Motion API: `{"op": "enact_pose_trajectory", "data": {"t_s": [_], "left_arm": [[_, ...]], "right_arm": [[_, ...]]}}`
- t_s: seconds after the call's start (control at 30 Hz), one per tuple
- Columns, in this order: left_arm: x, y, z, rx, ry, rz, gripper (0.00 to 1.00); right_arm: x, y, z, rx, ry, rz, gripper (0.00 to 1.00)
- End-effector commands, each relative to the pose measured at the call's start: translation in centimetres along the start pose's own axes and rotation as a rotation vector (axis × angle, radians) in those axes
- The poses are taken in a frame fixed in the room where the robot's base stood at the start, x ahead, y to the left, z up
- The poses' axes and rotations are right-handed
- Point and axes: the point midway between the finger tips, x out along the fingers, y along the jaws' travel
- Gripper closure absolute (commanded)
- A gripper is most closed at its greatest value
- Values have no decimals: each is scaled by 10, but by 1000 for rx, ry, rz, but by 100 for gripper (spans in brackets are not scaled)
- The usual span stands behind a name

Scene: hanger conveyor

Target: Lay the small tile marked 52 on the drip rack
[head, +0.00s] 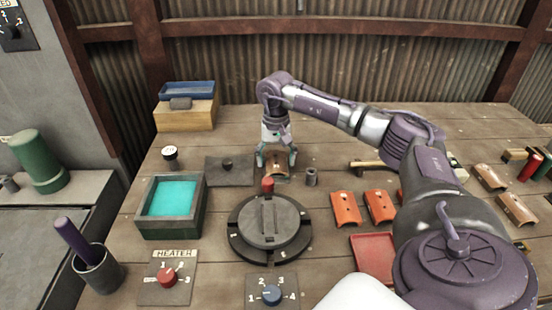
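My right gripper (276,158) points down at the middle of the table, behind the round turntable. Its two fingers are spread, one on each side of a small brown curved tile (277,168); I cannot make out clear contact. The tile's mark is too small to read. Orange curved tiles (345,207) (380,206) lie right of the turntable, and browner ones (491,178) (517,209) lie at the far right; their marks are unreadable too. My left gripper is out of view.
The dark turntable (268,222) with a red knob stands front centre. A turquoise-filled tank (172,198) is left of it. A grey cylinder (311,177) stands close right of the gripper. A red tray (374,255) is partly covered by my arm. The table's back is mostly clear.

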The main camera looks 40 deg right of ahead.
Motion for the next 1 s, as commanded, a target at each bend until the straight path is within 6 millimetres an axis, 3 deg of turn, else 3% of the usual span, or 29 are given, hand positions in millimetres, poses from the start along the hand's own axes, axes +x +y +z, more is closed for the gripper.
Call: {"op": "enact_pose_trajectory", "data": {"t_s": [0.33, 0.47, 0.8, 1.0], "left_arm": [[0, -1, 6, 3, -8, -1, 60], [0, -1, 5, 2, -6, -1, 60], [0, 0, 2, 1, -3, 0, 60], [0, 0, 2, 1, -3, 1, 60]], "right_arm": [[-1, 0, 0, 0, 0, 0, 11], [-10, -1, 0, 0, 2, -2, 11], [-80, -1, -1, 0, 3, -4, 11], [-110, -1, 0, -1, 1, -2, 11]]}}
